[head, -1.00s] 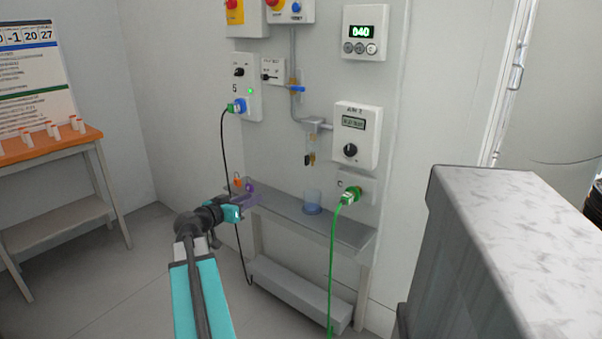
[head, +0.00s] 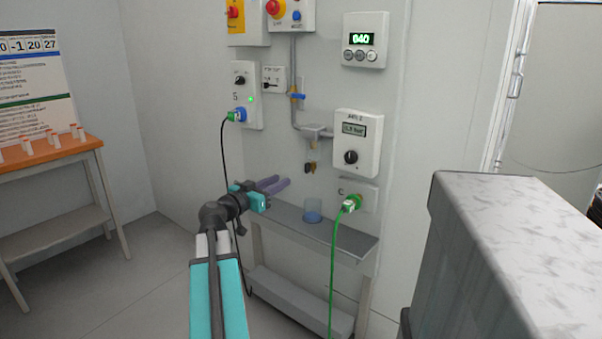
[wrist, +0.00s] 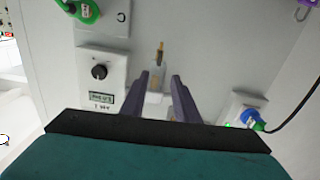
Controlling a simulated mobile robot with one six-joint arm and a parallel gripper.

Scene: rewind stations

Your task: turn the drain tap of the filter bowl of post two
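The clear filter bowl (head: 311,150) hangs under a grey bracket on the wall panel, with a small brass-coloured drain tap (head: 311,168) at its lower end. In the wrist view the bowl (wrist: 155,80) shows between my fingers, and the tap (wrist: 160,52) shows beyond the fingertips. My gripper (head: 287,184) has two purple fingers held apart with nothing between them. It is left of and slightly lower than the tap in the head view, apart from it. The fingertips (wrist: 159,76) point toward the wall in the wrist view.
A translucent blue cup (head: 312,211) stands on the grey shelf (head: 340,240) below the bowl. A green plug (head: 351,203) with a hanging cable is to the right. A dial unit (head: 357,143) is beside the bowl. A grey block (head: 500,250) fills the right foreground.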

